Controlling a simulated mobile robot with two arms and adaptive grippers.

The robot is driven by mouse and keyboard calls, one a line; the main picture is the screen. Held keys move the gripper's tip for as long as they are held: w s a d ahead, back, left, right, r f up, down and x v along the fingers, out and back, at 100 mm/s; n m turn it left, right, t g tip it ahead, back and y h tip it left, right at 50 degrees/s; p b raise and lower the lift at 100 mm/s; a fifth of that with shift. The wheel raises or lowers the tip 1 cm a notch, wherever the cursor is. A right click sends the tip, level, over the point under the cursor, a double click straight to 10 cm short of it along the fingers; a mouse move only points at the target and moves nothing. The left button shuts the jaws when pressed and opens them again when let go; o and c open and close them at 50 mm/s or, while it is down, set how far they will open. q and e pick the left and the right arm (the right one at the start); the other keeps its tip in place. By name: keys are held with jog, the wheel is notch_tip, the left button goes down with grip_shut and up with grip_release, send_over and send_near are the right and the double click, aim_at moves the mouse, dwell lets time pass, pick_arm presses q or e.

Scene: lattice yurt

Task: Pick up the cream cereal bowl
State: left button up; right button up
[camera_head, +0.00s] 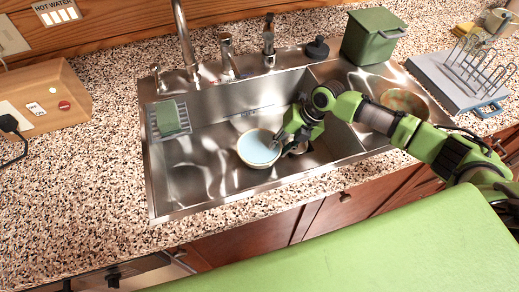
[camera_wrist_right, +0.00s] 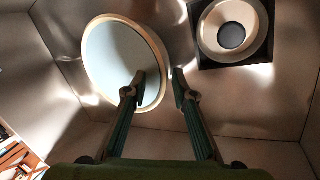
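The cream cereal bowl (camera_head: 258,148), with a cream rim and a pale blue inside, sits in the left basin of the steel sink. It also shows in the right wrist view (camera_wrist_right: 112,62), at upper left. My right gripper (camera_head: 283,137) reaches down into the basin at the bowl's right side. In the right wrist view my right gripper (camera_wrist_right: 160,80) is open, its fingertips apart. One finger overlaps the bowl's inside and the other shows just outside the rim. Whether either finger touches the bowl I cannot tell. My left gripper is not in view.
The sink's front edge (camera_head: 240,193) and the divider between basins border the bowl's space. A round drain fitting (camera_wrist_right: 232,30) lies beside the bowl. A green sponge (camera_head: 168,117) sits at the left wall. A brownish bowl (camera_head: 405,101) is in the right basin.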

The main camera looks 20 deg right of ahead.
jog(key=shift+x, duration=1.35)
grip_shut()
jog(key=shift+r, duration=0.1)
jog(key=shift+w, duration=0.1)
notch_tip(320, 180, up, 10)
jog(key=shift+b, duration=0.75)
